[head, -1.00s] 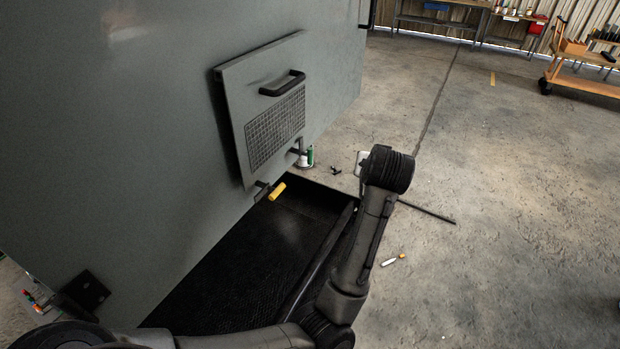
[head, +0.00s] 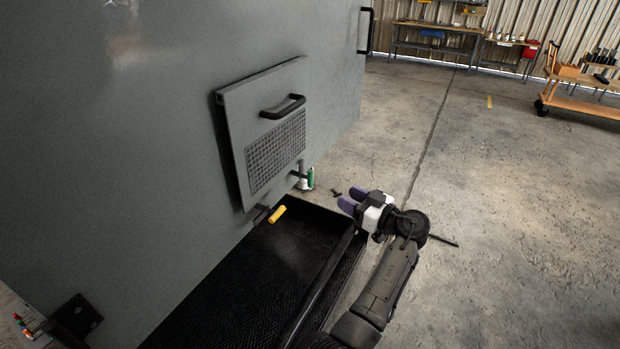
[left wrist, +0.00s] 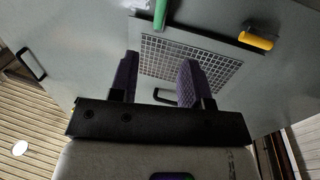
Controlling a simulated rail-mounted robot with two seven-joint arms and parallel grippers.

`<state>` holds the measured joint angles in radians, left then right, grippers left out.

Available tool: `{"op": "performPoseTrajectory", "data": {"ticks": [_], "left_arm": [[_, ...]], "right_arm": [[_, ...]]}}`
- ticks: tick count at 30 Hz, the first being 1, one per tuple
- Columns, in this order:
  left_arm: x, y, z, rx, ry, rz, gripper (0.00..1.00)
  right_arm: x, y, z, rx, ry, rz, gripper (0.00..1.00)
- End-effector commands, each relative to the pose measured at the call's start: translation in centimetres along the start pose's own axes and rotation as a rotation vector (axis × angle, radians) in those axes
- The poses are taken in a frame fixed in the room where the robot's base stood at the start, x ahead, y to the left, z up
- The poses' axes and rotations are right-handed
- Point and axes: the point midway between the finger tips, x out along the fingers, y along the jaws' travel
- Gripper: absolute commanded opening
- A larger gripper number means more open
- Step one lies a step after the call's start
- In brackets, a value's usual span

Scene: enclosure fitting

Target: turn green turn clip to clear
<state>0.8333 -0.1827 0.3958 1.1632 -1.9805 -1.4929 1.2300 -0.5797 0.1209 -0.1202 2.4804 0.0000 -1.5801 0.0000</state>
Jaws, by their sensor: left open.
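The green turn clip (head: 311,178) hangs upright at the lower right corner of the vented panel (head: 232,118), on the grey enclosure. It also shows at the top of the left wrist view (left wrist: 160,14). A yellow turn clip (head: 277,213) sits at the panel's lower edge, tilted in the head view; it also shows in the left wrist view (left wrist: 257,40). My left gripper (head: 346,198) has purple fingers, open and empty, to the right of the green clip and apart from it. In the left wrist view its fingers (left wrist: 160,66) point towards the panel's mesh. My right gripper is not in view.
A black tray-like mat (head: 270,270) lies below the panel. The panel has a black handle (head: 284,107); another handle (head: 366,30) is on the enclosure's edge. Concrete floor (head: 500,200) is open to the right. Workbenches (head: 435,38) and an orange cart (head: 580,85) stand far back.

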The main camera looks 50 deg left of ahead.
Motion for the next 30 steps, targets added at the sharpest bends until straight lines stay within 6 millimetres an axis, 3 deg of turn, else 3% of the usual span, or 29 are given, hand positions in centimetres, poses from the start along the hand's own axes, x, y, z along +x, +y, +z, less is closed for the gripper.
{"op": "performPoseTrajectory", "data": {"ticks": [5,21,30], "left_arm": [[1.7,0.0,-0.1,-0.015,-0.001,-0.002,0.43],[11.1,-0.1,-0.1,-0.012,-0.002,-0.002,0.43],[13.4,0.0,0.0,-0.013,-0.002,-0.002,0.43]], "right_arm": [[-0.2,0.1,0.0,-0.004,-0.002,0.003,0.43],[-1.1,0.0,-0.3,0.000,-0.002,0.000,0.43],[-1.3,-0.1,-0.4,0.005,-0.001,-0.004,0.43]]}}
